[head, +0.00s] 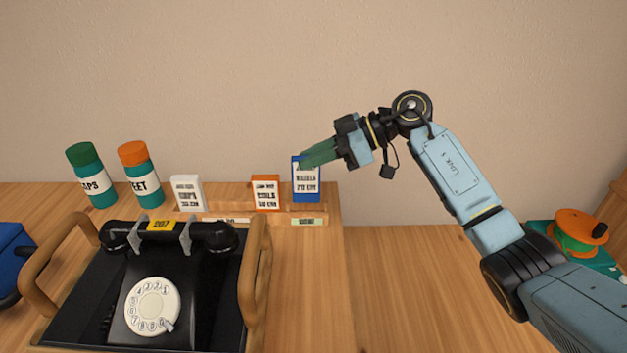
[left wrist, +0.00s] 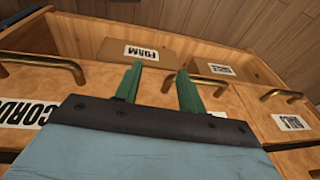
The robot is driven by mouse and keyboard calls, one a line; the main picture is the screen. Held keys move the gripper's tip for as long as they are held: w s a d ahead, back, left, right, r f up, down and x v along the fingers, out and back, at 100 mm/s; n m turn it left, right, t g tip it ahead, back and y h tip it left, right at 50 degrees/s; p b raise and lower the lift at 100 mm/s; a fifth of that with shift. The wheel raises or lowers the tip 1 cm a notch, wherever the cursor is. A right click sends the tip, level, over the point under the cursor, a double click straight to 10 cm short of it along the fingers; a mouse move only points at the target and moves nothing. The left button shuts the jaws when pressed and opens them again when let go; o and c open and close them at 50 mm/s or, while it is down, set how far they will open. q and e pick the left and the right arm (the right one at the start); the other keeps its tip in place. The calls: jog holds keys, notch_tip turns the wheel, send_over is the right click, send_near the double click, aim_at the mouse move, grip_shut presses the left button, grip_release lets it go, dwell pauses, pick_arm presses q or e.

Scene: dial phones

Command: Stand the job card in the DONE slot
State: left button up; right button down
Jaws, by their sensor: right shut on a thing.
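The blue-edged white job card (head: 306,188) is upright at the right end of the wooden card rack (head: 333,205). My right gripper (head: 318,154) is shut on its top edge, reaching in from the right. The card is above a small greenish label (head: 309,221), probably the DONE slot's, but its print is too small to read. I cannot tell whether the card's lower edge is seated or just above the rack. My left gripper (left wrist: 157,85) shows only in the left wrist view, with its green fingers apart and nothing between them.
An orange card (head: 265,192) and a white card (head: 187,193) stand in the rack to the left. Two teal bottles stand farther left. A black dial phone (head: 155,285) sits in a handled tray in front. Drawers with brass handles (left wrist: 47,65) are near my left gripper.

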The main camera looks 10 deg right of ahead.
aim_at(314, 200)
notch_tip(314, 200, down, 3)
jog(key=shift+f+b, duration=0.15)
jog(key=shift+b, duration=0.4)
jog(key=shift+f, duration=0.4)
pick_arm(q)
jog(key=r, duration=0.1)
jog(key=w+d+r, duration=0.1)
jog(key=r, duration=0.1)
jog(key=shift+w+d, duration=0.3)
jog(key=shift+d, duration=0.05)
pick_arm(e)
jog(key=shift+f, duration=0.1)
pick_arm(q)
jog(key=shift+s+a+f, duration=0.1)
jog(key=shift+a+f, duration=0.05)
jog(key=shift+f, duration=0.05)
pick_arm(e)
jog(key=c, duration=1.4)
grip_release()
pick_arm(q)
jog(key=shift+f, duration=0.1)
